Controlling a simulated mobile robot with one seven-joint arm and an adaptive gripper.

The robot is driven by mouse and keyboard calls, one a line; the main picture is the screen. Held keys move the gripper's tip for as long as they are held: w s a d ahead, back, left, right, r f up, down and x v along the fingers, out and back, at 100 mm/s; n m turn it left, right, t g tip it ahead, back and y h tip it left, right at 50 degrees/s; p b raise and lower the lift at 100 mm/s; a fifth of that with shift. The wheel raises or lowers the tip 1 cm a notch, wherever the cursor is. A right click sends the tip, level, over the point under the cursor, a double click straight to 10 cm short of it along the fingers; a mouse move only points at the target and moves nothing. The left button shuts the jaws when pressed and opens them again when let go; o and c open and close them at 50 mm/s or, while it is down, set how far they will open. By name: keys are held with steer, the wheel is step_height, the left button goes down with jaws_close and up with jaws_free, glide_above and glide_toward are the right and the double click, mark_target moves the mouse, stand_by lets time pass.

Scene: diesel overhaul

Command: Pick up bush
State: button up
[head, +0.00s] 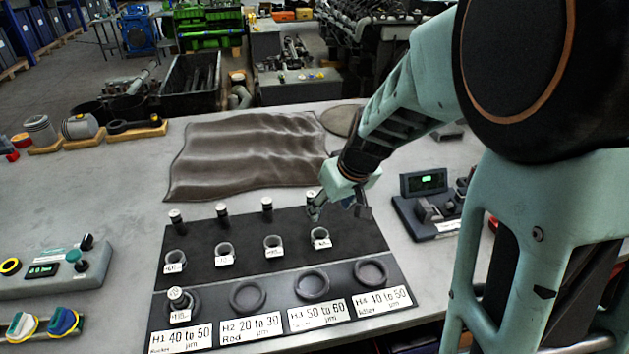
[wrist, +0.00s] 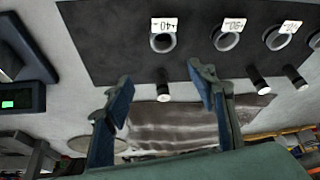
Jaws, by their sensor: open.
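Several small grey ring-shaped bushes with white tags stand in a row on the dark mat: the right-end one (head: 320,239), then others (head: 273,247), (head: 224,255) and (head: 175,263) leftward. In the wrist view the right-end bush, tagged +40 (wrist: 163,43), lies just beyond my fingertips. My gripper (head: 338,210) is open and empty above the mat's back right part. In the wrist view its fingers (wrist: 161,78) spread either side of a black-and-silver pin (wrist: 163,90), apart from the bush. Which bush is meant cannot be told.
Dark pins (head: 222,213) stand behind the bushes. In front are larger rings (head: 312,284) with labels H1 to H4; a tagged part (head: 178,298) sits in the H1 ring. A brown cloth (head: 245,155) lies behind, a display unit (head: 424,184) right, a control box (head: 50,272) left.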

steer(key=s+f, duration=0.1)
steer(key=f, duration=0.1)
glide_toward(321, 233)
steer(key=shift+w+a+f+g, duration=0.1)
steer(key=shift+a+f+g, duration=0.35)
steer(key=shift+f, duration=0.2)
steer(key=shift+x, duration=2.85)
steer(key=c, duration=1.2)
steer(key=shift+r, duration=0.15)
steer(key=shift+c, duration=0.2)
